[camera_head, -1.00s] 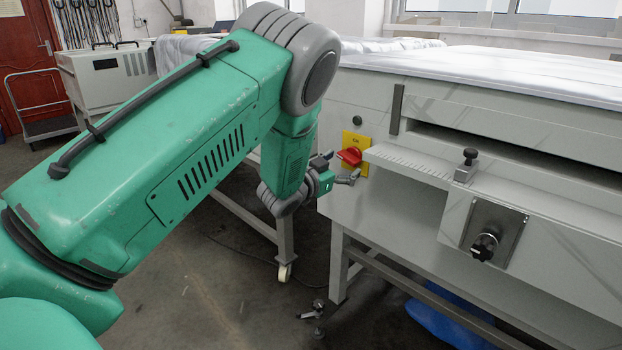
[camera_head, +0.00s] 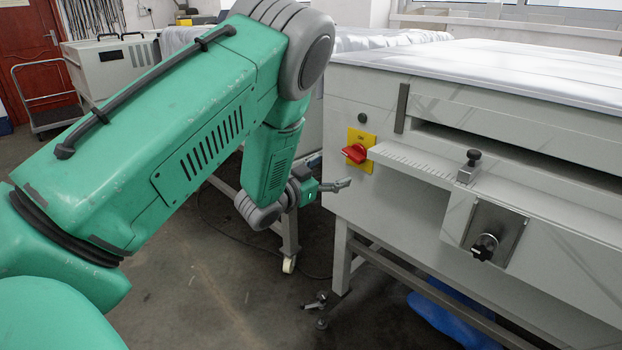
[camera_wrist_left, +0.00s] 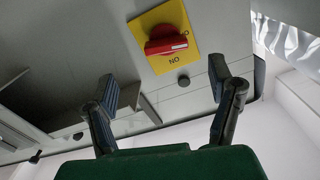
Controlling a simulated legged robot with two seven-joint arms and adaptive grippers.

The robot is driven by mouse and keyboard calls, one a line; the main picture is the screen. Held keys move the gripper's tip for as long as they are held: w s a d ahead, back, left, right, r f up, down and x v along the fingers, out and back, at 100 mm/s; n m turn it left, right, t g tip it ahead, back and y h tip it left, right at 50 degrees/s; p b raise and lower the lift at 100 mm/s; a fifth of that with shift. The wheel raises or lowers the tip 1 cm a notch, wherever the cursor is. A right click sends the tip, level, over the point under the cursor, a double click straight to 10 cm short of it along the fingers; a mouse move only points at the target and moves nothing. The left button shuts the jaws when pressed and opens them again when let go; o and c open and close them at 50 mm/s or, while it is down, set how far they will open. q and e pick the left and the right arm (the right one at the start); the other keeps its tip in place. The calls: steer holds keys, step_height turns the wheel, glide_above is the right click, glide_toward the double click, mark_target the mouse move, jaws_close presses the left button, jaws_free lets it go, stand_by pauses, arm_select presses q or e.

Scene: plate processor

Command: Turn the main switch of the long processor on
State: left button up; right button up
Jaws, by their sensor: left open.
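The main switch is a red knob (camera_head: 354,153) on a yellow plate (camera_head: 361,139), on the left end of the long processor's (camera_head: 420,210) pale grey front. In the left wrist view the red knob (camera_wrist_left: 166,42) lies near the top middle, its grip bar roughly sideways, with "ON" lettering on the yellow plate (camera_wrist_left: 160,17). My left gripper (camera_head: 333,174) is open and empty, a little below and left of the knob, apart from it. In the left wrist view its spread fingers (camera_wrist_left: 163,86) stand on both sides below the knob. My right gripper is not in view.
A ledge (camera_head: 410,161) juts out just right of the switch. Further right are a black clamp knob (camera_head: 473,156) and a black dial (camera_head: 484,246) on a metal plate. A small dark button (camera_head: 362,118) sits above the switch. Open floor lies below my arm.

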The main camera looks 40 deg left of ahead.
arm_select(q)
steer(key=s+p, duration=0.1)
steer(key=s, duration=0.5)
steer(key=shift+s+a+p, duration=0.2)
steer(key=shift+a+p, duration=0.05)
steer(key=shift+p, duration=0.05)
stand_by(0.3)
stand_by(0.4)
steer(key=s+a, duration=0.1)
steer(key=s, duration=1.1)
steer(key=shift+w, duration=0.1)
